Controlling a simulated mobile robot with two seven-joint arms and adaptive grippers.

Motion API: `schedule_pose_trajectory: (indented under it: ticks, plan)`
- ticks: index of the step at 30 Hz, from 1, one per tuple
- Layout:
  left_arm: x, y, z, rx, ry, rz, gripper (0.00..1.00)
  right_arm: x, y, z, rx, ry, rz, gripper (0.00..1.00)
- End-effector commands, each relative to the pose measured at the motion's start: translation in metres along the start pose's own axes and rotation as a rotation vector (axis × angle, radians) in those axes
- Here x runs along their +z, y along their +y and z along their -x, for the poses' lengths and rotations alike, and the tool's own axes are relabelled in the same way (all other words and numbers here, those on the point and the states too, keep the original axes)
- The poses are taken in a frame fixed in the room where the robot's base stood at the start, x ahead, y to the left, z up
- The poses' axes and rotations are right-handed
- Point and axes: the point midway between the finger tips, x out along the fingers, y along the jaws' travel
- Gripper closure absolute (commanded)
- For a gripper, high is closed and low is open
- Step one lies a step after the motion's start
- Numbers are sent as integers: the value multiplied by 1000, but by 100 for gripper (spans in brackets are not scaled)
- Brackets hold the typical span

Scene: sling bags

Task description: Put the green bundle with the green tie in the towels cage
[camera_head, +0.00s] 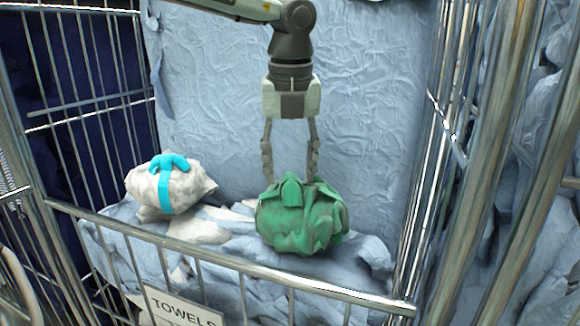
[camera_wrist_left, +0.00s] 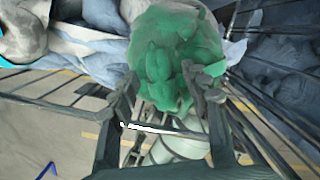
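The green bundle (camera_head: 302,225) with its green tie (camera_head: 291,190) rests on pale blue cloth inside the towels cage (camera_head: 232,262), behind the front rail and right of centre. My left gripper (camera_head: 290,168) points down just above the bundle, its two fingers spread apart and empty. In the left wrist view the bundle (camera_wrist_left: 178,45) shows beyond the open fingers, with its tie facing the camera. The fingertips overlap the bundle's near edge there; I cannot tell whether they touch it. My right gripper is not in view.
A white bundle with a cyan tie (camera_head: 167,183) lies to the left on the same pile. A sign reading TOWELS (camera_head: 180,309) hangs on the front. Wire side walls and a wrinkled blue cloth back (camera_head: 220,110) enclose the space. More blue cloth is at right.

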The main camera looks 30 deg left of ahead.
Motion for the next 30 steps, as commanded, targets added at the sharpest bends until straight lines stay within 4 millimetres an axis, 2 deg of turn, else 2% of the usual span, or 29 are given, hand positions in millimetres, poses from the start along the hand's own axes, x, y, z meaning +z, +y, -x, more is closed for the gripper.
schedule_pose_trajectory:
  ticks: [8, 12, 21, 25, 30]
  plan:
    - [1, 0, 4, 0, -1, 0, 53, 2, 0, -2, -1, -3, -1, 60]
    - [1, 0, 27, -2, -5, 1, 53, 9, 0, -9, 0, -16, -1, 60]
    - [1, 0, 91, -1, -3, 1, 53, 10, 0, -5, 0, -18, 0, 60]
    - [1, 0, 110, 1, -2, 0, 53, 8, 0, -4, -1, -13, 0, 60]
    - [0, 0, 121, 0, 0, 0, 53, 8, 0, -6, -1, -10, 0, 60]
